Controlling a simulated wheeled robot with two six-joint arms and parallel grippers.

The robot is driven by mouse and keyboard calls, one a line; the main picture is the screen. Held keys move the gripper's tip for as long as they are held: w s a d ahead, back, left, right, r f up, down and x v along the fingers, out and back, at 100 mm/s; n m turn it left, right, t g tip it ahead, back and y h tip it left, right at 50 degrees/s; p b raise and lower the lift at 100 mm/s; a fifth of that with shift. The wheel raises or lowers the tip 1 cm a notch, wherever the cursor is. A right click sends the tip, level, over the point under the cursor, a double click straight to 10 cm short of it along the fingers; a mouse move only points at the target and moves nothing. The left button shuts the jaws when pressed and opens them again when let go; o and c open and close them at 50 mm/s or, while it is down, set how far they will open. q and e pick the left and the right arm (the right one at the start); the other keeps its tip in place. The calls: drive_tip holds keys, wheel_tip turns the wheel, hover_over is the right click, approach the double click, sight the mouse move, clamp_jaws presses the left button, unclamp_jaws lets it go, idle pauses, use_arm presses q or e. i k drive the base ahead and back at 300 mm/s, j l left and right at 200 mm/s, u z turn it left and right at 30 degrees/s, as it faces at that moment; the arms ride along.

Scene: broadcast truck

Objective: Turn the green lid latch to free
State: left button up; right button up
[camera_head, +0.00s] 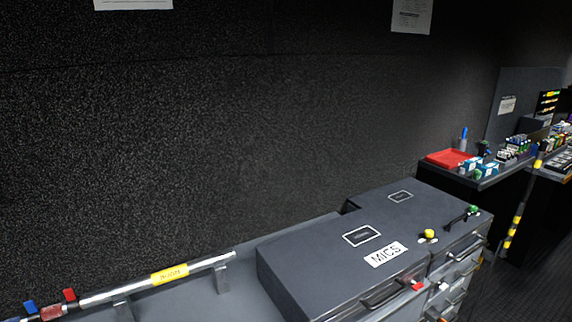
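A small green lid latch (473,210) sits at the front right of the far dark grey case lid (420,210), close to its front edge. A dark bar or handle lies just left of it. The latch is small here, and I cannot tell which way it is turned. Both case lids look closed. Neither of my grippers shows in this view.
The nearer lid (310,265) bears a MICS label (386,254). A silver rail (205,265) runs at lower left. A cluttered counter (490,180) stands at right.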

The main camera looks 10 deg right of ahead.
sight(473, 209)
drive_tip(key=i+l, duration=0.1)
drive_tip(key=l, duration=0.7)
drive_tip(key=i+l+u, duration=0.15)
drive_tip(key=l, duration=1.5)
drive_tip(key=i+u, duration=0.05)
